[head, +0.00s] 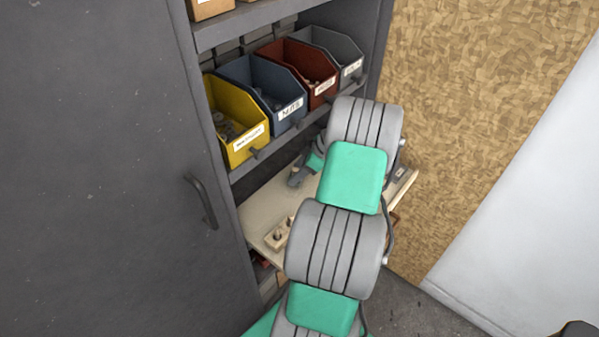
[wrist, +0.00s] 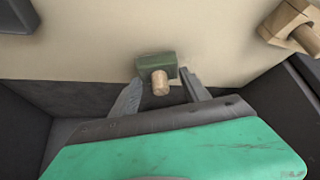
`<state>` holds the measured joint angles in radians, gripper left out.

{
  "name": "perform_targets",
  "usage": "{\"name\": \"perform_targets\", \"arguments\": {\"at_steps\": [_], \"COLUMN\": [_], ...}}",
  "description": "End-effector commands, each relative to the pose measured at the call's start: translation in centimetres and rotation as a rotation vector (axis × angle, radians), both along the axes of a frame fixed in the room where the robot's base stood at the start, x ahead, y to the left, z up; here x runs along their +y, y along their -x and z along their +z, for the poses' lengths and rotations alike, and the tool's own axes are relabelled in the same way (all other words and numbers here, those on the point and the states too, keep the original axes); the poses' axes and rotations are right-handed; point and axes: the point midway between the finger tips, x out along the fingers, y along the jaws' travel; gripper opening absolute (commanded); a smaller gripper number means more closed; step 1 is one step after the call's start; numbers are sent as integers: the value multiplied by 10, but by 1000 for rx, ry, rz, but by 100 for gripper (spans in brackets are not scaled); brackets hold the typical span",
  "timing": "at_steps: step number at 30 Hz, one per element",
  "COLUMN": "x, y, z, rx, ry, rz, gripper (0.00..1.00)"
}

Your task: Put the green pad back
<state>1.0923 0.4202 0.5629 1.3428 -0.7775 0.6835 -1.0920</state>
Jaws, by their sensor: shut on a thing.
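The green pad (wrist: 150,64) is a dark green block with a round wooden knob (wrist: 160,84) on its near face, in the wrist view. My gripper (wrist: 160,75) has one finger on each side of the pad and is shut on it. The pad shows against a pale wooden board, near that board's front edge; I cannot tell whether it touches the board. In the head view my arm covers much of the board, and I cannot make out the pad there.
The pale board (head: 262,213) lies below a shelf of yellow (head: 238,112), blue (head: 262,88), red (head: 303,68) and grey bins. A wooden block with dark pegs or holes (head: 279,235) sits on it. Another wooden piece (wrist: 289,22) is at upper right. A closed grey door stands left.

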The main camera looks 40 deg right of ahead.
Motion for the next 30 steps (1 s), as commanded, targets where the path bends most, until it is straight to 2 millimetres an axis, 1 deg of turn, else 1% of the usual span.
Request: {"name": "perform_targets", "arguments": {"at_steps": [5, 6, 15, 23, 26, 30], "x": [0, 0, 0, -1, -4, -13], "y": [0, 0, 0, 1, 5, 19], "z": [0, 0, 0, 1, 10, 33], "rx": [0, 0, 0, 0, -1, -2], "ry": [0, 0, 0, 1, 2, 4], "rz": [0, 0, 0, -1, -2, -4], "gripper": [16, 55, 80, 80, 80, 80]}}
